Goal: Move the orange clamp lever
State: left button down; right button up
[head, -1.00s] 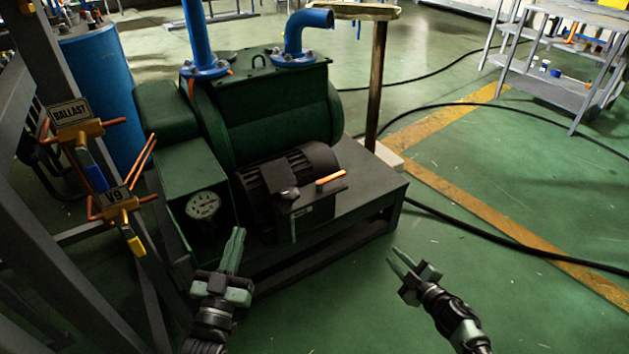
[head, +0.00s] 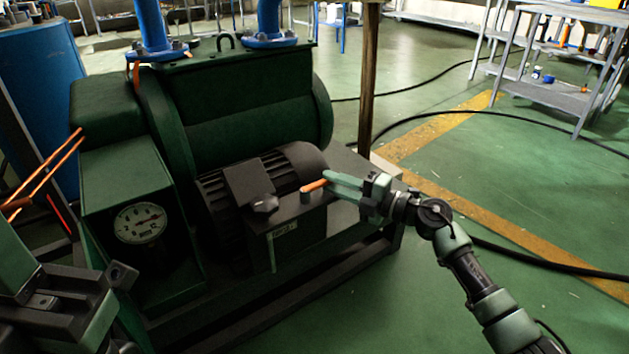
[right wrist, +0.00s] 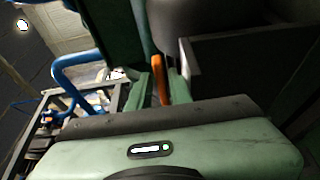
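The orange clamp lever (head: 313,186) lies on the dark box at the front of the motor. My right gripper (head: 330,181) is at the lever's right end, with its fingers pointing left along it. In the right wrist view the orange lever (right wrist: 160,78) shows between the two green fingers (right wrist: 161,92), very close to both. I cannot tell whether they are pressed on it. My left gripper (head: 75,300) is large at the lower left, away from the lever and partly cut off. I cannot tell whether it is open or shut.
A black knob (head: 264,204) sits on the same box, left of the lever. The motor (head: 285,165) and green pump housing (head: 240,115) stand behind. A round gauge (head: 140,223) is at the left. Orange rods (head: 45,172) stick out at the far left.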

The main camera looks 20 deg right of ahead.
jog(key=b+x, duration=0.1)
jog(key=x, duration=0.4)
jog(key=shift+c, duration=0.3)
grip_shut()
jog(key=shift+f, duration=0.1)
dwell(1.0)
